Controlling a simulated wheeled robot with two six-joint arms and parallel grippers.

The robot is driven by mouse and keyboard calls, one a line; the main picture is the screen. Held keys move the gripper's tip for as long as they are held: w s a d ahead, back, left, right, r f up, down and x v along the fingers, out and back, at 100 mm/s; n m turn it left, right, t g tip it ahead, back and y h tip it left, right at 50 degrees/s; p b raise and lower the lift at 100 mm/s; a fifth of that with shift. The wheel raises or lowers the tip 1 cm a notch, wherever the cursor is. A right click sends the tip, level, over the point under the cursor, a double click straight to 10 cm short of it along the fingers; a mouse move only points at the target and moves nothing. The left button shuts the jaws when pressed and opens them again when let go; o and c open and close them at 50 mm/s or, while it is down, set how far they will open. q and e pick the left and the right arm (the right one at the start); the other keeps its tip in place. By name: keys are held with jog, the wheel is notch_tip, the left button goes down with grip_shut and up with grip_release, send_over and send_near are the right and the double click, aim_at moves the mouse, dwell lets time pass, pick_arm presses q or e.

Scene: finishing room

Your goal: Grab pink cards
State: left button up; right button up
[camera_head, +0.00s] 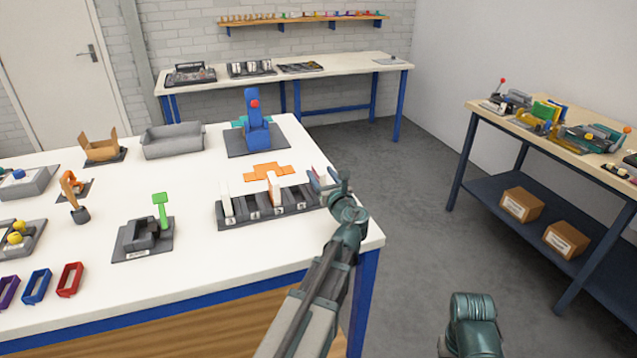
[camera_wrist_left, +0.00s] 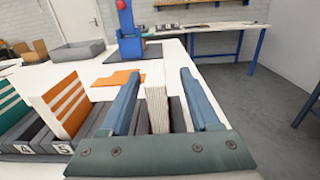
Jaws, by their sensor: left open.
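A dark grey rack (camera_head: 262,216) with numbered slots stands near the right end of the white table. In its right-end slot is a stack of thin cards (camera_wrist_left: 157,110) with pale pinkish edges, upright in the left wrist view. My left gripper (camera_head: 318,178) is over that end of the rack. In the wrist view its blue fingers (camera_wrist_left: 160,76) are open, one on each side of the stack, with a clear gap on the right. The head view mostly hides this stack behind the gripper. My right gripper is not in view.
White cards with orange stripes (camera_wrist_left: 65,104) and green-striped cards (camera_wrist_left: 11,106) stand in slots to the left. An orange flat piece (camera_head: 267,172) lies behind the rack. A blue stand (camera_head: 256,135) is farther back. The table's right edge is close to my left arm.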

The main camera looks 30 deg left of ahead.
aim_at(314, 164)
pick_arm(q)
jog(key=x, duration=0.2)
jog(key=r+x, duration=0.1)
jog(key=x, duration=0.1)
jog(key=shift+a+p, duration=0.35)
grip_shut()
